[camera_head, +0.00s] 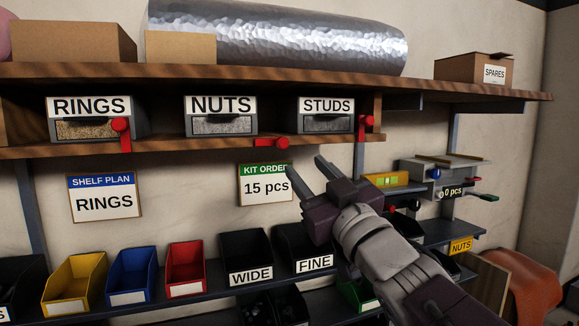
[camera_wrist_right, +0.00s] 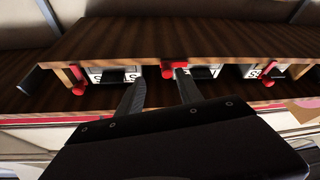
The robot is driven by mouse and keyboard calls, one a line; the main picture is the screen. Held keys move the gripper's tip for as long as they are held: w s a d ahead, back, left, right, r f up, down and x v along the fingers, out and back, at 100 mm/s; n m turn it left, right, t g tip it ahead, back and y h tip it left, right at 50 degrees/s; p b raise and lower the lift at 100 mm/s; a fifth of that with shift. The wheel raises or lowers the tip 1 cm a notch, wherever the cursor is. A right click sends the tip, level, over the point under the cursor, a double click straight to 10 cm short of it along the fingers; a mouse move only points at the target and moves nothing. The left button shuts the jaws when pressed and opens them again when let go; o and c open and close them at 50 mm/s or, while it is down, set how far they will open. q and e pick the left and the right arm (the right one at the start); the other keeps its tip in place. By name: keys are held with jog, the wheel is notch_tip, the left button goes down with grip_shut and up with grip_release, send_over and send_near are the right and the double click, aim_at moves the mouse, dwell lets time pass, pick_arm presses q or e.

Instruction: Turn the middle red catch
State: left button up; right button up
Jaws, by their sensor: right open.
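Three bins labelled RINGS (camera_head: 88,118), NUTS (camera_head: 220,115) and STUDS (camera_head: 326,115) sit in a row under the upper shelf. Each has a red catch at its right side. The middle red catch (camera_head: 272,142) lies sideways by the NUTS bin, while the RINGS catch (camera_head: 121,133) and STUDS catch (camera_head: 366,126) hang down. My right gripper (camera_head: 311,175) is open and empty, below and right of the middle catch in the head view. In the right wrist view the middle catch (camera_wrist_right: 174,67) is close to one fingertip of the gripper (camera_wrist_right: 159,77); contact cannot be told. My left gripper is not in view.
The wooden bin shelf's front edge (camera_head: 190,147) runs under the bins. A KIT ORDER card (camera_head: 265,185) reading 15 pcs hangs behind my right gripper. Colored bins, such as the red one (camera_head: 185,268), stand below. A dispenser rig (camera_head: 445,170) is at the right.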

aim_at(284, 144)
jog(key=a+r+p, duration=0.1)
jog(key=w+a+r+p, duration=0.1)
jog(key=r, duration=0.1)
jog(key=w+a+r+p, duration=0.1)
jog(key=a+p, duration=0.1)
jog(key=shift+r, duration=0.15)
jog(key=w, duration=0.2)
jog(key=w+p, duration=0.1)
jog(key=w, duration=0.1)
jog(key=shift+d+f, duration=0.1)
jog(key=shift+f, duration=0.1)
jog(key=shift+w+f, duration=0.1)
jog(key=shift+s, duration=0.2)
jog(key=shift+s+a+r, duration=0.2)
jog(key=shift+s, duration=0.15)
jog(key=shift+c, duration=1.2)
jog(key=shift+s, duration=0.2)
jog(key=c, duration=0.5)
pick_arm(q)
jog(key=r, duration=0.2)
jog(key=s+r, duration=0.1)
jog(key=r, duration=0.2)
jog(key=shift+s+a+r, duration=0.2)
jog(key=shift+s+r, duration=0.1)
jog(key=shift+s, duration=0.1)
pick_arm(e)
jog(key=shift+w+d, duration=0.1)
grip_shut()
